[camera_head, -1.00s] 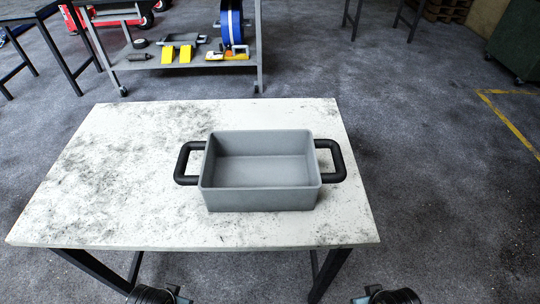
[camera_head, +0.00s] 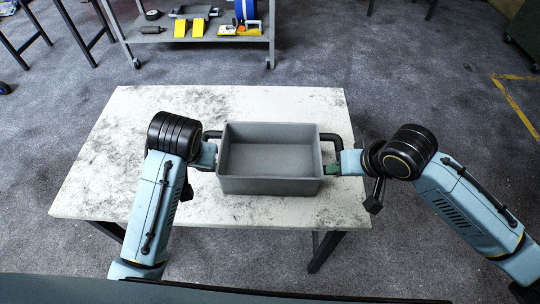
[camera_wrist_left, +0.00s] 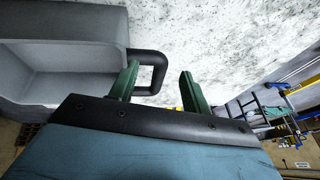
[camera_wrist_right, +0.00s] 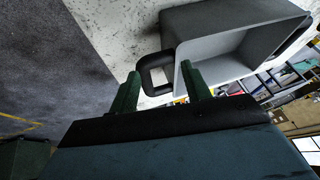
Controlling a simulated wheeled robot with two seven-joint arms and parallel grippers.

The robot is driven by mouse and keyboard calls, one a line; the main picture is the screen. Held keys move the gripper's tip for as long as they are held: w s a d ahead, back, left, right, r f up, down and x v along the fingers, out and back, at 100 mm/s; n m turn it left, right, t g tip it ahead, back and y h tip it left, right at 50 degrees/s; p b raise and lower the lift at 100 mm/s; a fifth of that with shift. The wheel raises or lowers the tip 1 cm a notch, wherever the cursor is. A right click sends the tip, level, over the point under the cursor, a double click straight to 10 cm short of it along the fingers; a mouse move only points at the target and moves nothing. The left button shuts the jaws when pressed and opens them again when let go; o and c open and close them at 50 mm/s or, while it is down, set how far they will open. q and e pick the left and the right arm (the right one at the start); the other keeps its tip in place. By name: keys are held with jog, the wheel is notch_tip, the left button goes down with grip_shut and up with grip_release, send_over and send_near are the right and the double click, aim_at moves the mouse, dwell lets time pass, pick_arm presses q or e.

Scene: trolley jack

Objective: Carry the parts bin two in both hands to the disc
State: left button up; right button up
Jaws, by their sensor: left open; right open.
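The parts bin (camera_head: 270,186) is a grey open box, empty, upright on the white-topped table, with a black loop handle on each side. My left gripper (camera_head: 212,160) is at the bin's left handle (camera_head: 212,134). In the left wrist view its green fingers (camera_wrist_left: 158,85) are open, with the handle (camera_wrist_left: 150,58) close to the fingertips. My right gripper (camera_head: 332,169) is at the right handle (camera_head: 331,138). In the right wrist view its fingers (camera_wrist_right: 163,88) are open, with the handle (camera_wrist_right: 155,75) at the fingertips. No disc can be made out for certain.
The worn white table (camera_head: 110,165) has bare top around the bin. A grey trolley (camera_head: 200,33) with yellow pieces and a blue reel stands behind it. Dark floor lies open to the right, with a yellow line (camera_head: 515,105).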

pick_arm(q)
jog(key=w+r, duration=0.4)
jog(key=r, duration=0.1)
jog(key=shift+d+r+n+y, duration=0.25)
jog(key=shift+d+n+y, duration=0.05)
jog(key=shift+d, duration=0.1)
pick_arm(e)
jog(key=shift+m+h, duration=0.4)
jog(key=shift+m, duration=0.4)
jog(key=w+d+r, duration=0.3)
jog(key=shift+w+d+r, duration=0.1)
jog(key=shift+d+r, duration=0.1)
pick_arm(q)
jog(key=shift+s, duration=0.1)
jog(key=x, duration=1.3)
jog(key=shift+f, duration=0.1)
pick_arm(e)
jog(key=x, duration=1.3)
jog(key=shift+f, duration=0.25)
pick_arm(q)
grip_shut()
pick_arm(e)
grip_shut()
pick_arm(q)
jog(key=shift+w, duration=0.25)
pick_arm(e)
jog(key=shift+r, duration=0.1)
